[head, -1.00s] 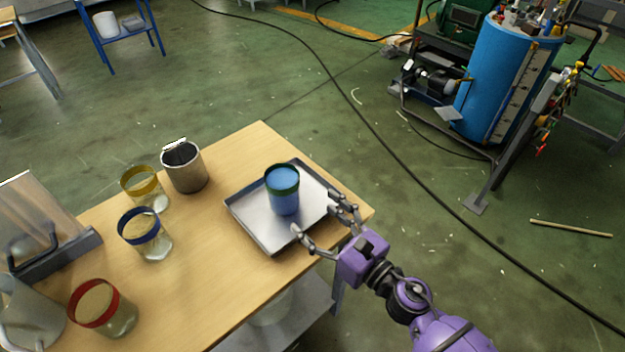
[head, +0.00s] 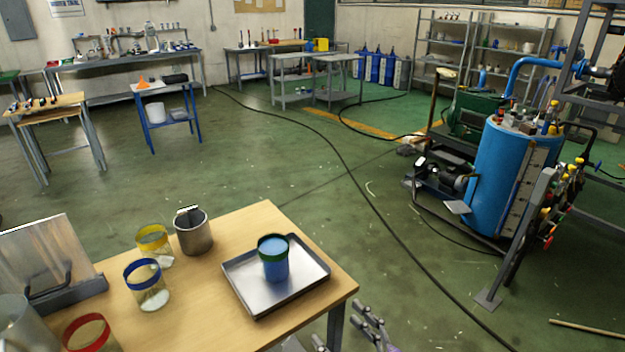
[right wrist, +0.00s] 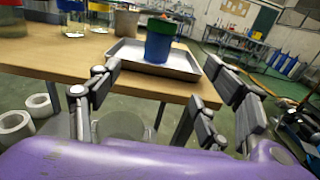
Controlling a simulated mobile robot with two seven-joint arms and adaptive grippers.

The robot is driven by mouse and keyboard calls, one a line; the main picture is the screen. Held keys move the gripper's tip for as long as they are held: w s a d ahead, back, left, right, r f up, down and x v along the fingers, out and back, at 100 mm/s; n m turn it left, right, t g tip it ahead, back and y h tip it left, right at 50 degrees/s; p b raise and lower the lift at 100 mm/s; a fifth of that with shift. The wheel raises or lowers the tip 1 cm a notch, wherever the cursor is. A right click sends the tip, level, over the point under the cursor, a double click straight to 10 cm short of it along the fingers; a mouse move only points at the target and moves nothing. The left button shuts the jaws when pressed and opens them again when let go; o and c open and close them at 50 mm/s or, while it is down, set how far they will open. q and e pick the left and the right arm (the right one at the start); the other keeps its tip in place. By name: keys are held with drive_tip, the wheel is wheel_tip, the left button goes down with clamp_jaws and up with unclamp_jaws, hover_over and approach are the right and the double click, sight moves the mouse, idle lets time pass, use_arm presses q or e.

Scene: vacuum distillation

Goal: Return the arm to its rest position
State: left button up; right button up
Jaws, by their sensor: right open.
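My right gripper (head: 348,331) shows at the bottom edge of the head view, in front of the table's near right corner. In the right wrist view its fingers (right wrist: 160,100) are spread open with nothing between them. A beaker with a green band and blue contents (head: 273,260) stands upright on the metal tray (head: 312,284), apart from the gripper. In the right wrist view the green-banded beaker (right wrist: 159,42) stands beyond the fingertips. My left gripper is not in view.
The wooden table (head: 213,309) also holds a metal cup (head: 194,235), beakers with yellow (head: 153,243), blue (head: 148,285) and red bands (head: 90,335), and a clear panel stand (head: 50,262). A blue tank (head: 499,180) stands right. Open floor lies between, crossed by a cable.

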drive_tip(key=s+d+f+m+h+p, duration=0.1)
drive_tip(key=s+d+f+m+h, duration=0.25)
drive_tip(key=m, duration=0.95)
drive_tip(key=d+f+m+h+p, duration=0.15)
drive_tip(key=d+m+h, duration=0.35)
drive_tip(key=m, duration=0.8)
use_arm(q)
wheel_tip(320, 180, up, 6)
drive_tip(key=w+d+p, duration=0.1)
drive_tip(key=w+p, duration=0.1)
drive_tip(key=p, duration=0.1)
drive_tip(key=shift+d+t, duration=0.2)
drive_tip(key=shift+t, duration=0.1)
use_arm(e)
drive_tip(key=s+d+f+m+g, duration=0.1)
drive_tip(key=s+f+m+g, duration=0.1)
drive_tip(key=s+m, duration=0.3)
drive_tip(key=s+d+f+m+g+h, duration=0.1)
drive_tip(key=s+f+m, duration=0.4)
drive_tip(key=s, duration=0.6)
drive_tip(key=s+d+f+m+g, duration=0.2)
drive_tip(key=s+d+f+m, duration=0.1)
drive_tip(key=s+m, duration=0.3)
drive_tip(key=shift+s+d+f+m+g+h, duration=0.2)
drive_tip(key=shift+s+f+m+g+h, duration=0.2)
drive_tip(key=shift+s+f, duration=0.5)
